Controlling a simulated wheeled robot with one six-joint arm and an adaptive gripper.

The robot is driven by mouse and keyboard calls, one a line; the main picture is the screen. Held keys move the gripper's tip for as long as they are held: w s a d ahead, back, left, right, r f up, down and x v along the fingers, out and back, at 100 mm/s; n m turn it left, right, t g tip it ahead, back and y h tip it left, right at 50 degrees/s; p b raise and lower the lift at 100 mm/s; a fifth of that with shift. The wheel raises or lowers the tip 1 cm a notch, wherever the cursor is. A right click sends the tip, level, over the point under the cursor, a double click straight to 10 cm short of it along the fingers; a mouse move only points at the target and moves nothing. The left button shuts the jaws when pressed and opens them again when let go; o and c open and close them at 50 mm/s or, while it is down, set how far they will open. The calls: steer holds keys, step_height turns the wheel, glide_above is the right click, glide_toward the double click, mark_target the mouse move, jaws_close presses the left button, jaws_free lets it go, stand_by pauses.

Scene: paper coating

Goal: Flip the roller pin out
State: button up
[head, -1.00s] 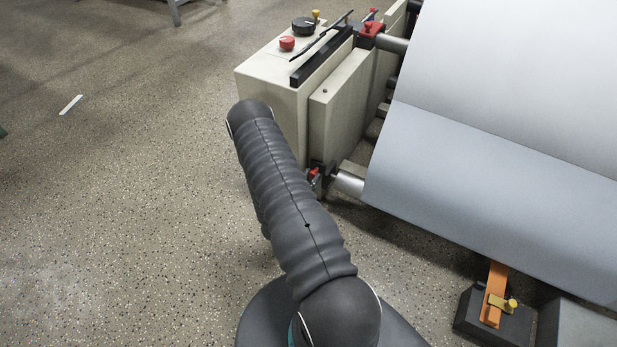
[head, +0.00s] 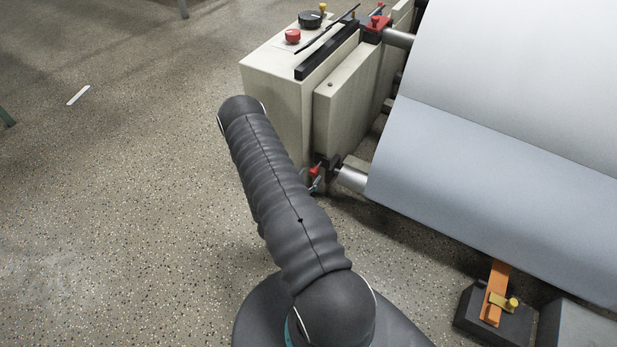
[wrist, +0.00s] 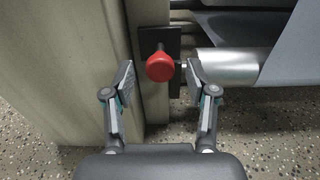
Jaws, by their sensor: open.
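The roller pin has a red knob (wrist: 159,67) on a dark plate, at the left end of the lower silver roller shaft (wrist: 228,66). The red pin also shows small in the head view (head: 315,170), beside the machine's side panel. My gripper (wrist: 160,76) is open in the wrist view, one finger on each side of the red knob. The knob appears between the fingertips with gaps on both sides; I cannot tell how far beyond them it is. In the head view my arm hides most of my gripper.
A beige machine housing (head: 272,85) with a red button (head: 292,36) stands left of the roller. A wide grey paper sheet (head: 480,170) hangs at the right. An orange lever (head: 497,285) sits on a dark block at lower right.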

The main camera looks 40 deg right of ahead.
steer(key=v, duration=1.1)
steer(key=shift+a, duration=0.35)
